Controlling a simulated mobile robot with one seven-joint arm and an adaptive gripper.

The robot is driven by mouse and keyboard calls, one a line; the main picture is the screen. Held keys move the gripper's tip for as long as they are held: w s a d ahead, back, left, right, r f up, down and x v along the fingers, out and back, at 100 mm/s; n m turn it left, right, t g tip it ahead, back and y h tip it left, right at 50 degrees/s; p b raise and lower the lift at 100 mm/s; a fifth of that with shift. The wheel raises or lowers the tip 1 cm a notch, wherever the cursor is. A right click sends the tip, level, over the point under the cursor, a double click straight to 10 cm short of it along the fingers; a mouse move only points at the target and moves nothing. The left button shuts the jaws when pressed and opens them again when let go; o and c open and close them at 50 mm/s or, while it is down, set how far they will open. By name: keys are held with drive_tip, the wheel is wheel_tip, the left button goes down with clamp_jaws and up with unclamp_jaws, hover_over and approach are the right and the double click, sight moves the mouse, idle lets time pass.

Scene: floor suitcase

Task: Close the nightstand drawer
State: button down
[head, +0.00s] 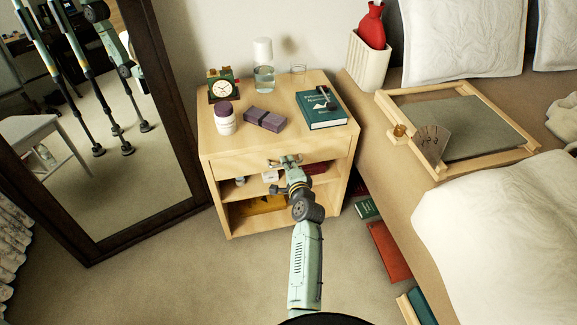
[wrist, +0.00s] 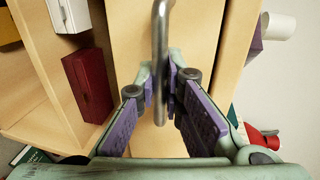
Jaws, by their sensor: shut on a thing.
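The light wood nightstand (head: 264,140) stands against the wall, between the mirror and the bed. Its drawer front (head: 235,163) is at the top, above open shelves, and looks close to flush; any small gap is hard to tell. My gripper (head: 287,162) is at the middle of the drawer front. In the wrist view, my gripper (wrist: 163,85) has its purple pads shut on the metal drawer handle (wrist: 160,38), with the drawer front (wrist: 197,45) just behind. The drawer's inside is hidden.
A clock (head: 222,89), a jar (head: 224,118), a purple box (head: 264,118), a carafe (head: 264,77) and a green book (head: 322,110) sit on top. The framed mirror (head: 120,150) stands left, the bed (head: 375,150) right. Books (head: 389,252) lie beside the bed.

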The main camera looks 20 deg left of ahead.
drive_tip(key=c, duration=2)
unclamp_jaws()
drive_tip(key=shift+w+a+r, duration=0.1)
drive_tip(key=shift+w, duration=0.05)
drive_tip(key=shift+o, duration=0.2)
drive_tip(key=shift+s+d, duration=0.25)
drive_tip(key=shift+s, duration=0.2)
drive_tip(key=v, duration=1.1)
drive_tip(key=shift+r, duration=0.15)
